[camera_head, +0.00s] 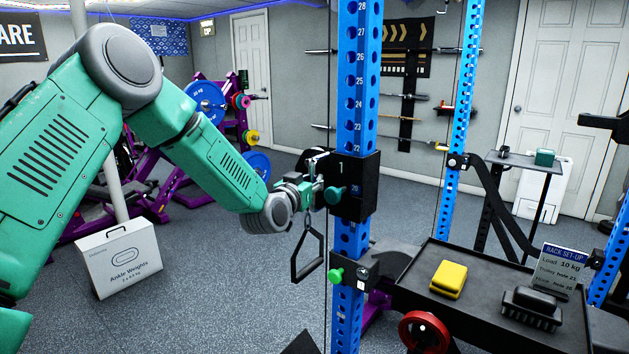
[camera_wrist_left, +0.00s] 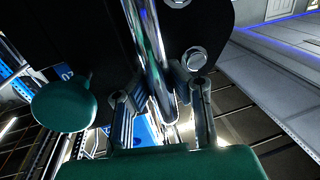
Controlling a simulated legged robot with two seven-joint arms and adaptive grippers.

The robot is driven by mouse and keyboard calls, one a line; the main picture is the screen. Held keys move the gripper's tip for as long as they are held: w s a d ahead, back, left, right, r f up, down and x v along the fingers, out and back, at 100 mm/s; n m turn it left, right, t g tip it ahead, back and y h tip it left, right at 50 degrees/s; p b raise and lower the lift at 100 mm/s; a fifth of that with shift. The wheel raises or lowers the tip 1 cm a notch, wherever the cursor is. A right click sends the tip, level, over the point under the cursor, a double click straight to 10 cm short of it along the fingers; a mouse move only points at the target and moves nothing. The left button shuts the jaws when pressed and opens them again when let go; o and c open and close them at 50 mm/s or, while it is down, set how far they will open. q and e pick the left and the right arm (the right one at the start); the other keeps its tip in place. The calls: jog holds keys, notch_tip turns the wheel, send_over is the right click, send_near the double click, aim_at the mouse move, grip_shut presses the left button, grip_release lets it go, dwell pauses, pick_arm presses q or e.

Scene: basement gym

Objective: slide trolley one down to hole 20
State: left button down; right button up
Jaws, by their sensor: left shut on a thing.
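Trolley one (camera_head: 352,172), a black block marked 1, sits around the numbered blue upright (camera_head: 352,90). A label in its lower opening seems to read 20; 22 shows just above the block. A teal knob (camera_head: 335,195) sticks out of its front, and also shows in the left wrist view (camera_wrist_left: 64,104). My left gripper (camera_head: 316,182) is at the trolley's left side, shut on a chrome bar (camera_wrist_left: 152,60) that runs between its fingers in the left wrist view. A black triangular handle (camera_head: 310,258) hangs below the gripper. My right gripper is not in view.
A green-knobbed black bracket (camera_head: 352,274) sits lower on the upright. A black tray (camera_head: 470,318) at right holds a yellow block (camera_head: 449,279), a black brush-like object (camera_head: 531,308) and a set-up card (camera_head: 560,270). An ankle-weights box (camera_head: 118,262) stands on the floor at left.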

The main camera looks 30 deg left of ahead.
pick_arm(q)
jog(key=shift+f, duration=0.1)
jog(key=c, duration=1.4)
grip_release()
jog(key=shift+s+a, duration=0.1)
jog(key=shift+s, duration=0.05)
jog(key=s, duration=0.4)
jog(key=s+d, duration=0.1)
jog(key=s, duration=0.6)
jog(key=shift+s+d, duration=0.15)
jog(key=shift+s, duration=0.25)
